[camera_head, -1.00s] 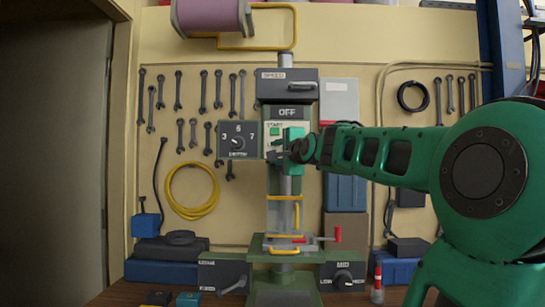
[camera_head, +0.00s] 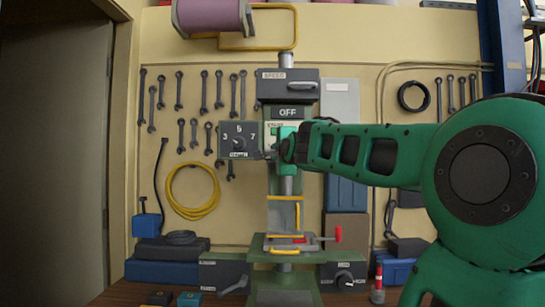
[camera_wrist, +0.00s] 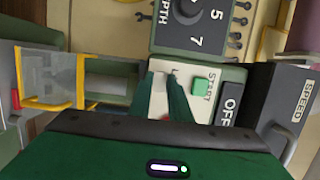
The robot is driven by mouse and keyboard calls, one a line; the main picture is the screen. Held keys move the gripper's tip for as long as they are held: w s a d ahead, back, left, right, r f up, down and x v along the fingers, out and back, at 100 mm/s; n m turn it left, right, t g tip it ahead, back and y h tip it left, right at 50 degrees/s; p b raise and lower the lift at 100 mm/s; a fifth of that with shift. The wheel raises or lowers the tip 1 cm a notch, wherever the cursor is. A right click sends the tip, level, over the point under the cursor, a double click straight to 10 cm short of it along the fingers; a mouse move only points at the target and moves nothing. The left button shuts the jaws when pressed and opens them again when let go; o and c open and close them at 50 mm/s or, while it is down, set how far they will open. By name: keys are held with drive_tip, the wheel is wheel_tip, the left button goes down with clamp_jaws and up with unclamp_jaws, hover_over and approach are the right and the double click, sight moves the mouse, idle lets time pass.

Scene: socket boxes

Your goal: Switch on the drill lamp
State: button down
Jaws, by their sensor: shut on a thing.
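The drill press stands upright in the middle of the head view, with a column (camera_head: 286,60) and a dark OFF sign (camera_head: 292,112). Below the sign is a pale control panel, mostly behind my gripper (camera_head: 276,150). In the wrist view this panel (camera_wrist: 150,105) appears turned sideways, with a green START button (camera_wrist: 201,86). My gripper (camera_wrist: 167,92) is shut at the panel beside that button, on a small part that its fingers hide. I cannot make out a lit lamp.
The depth dial box (camera_head: 238,140) is close to the left of my gripper. The speed box (camera_head: 288,85) is above it. The drill's table (camera_head: 300,255) with a vise and a red handle (camera_head: 338,234) is below. Wrenches (camera_head: 204,92) hang on the wall behind.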

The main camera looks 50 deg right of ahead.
drive_tip(key=shift+w+a+f+m+g+h, duration=0.15)
drive_tip(key=shift+w+m+g+h, duration=0.05)
drive_tip(key=shift+m+g+h, duration=0.6)
drive_tip(key=shift+w+a+f+m+g+h, duration=0.1)
drive_tip(key=shift+w+m+g+h, duration=0.05)
drive_tip(key=shift+m+g+h, duration=0.6)
drive_tip(key=c, duration=1.6)
unclamp_jaws()
drive_tip(key=shift+c, duration=0.2)
drive_tip(key=shift+r, duration=0.1)
drive_tip(key=v, duration=1)
drive_tip(key=shift+a, duration=0.4)
drive_tip(key=shift+s, duration=0.15)
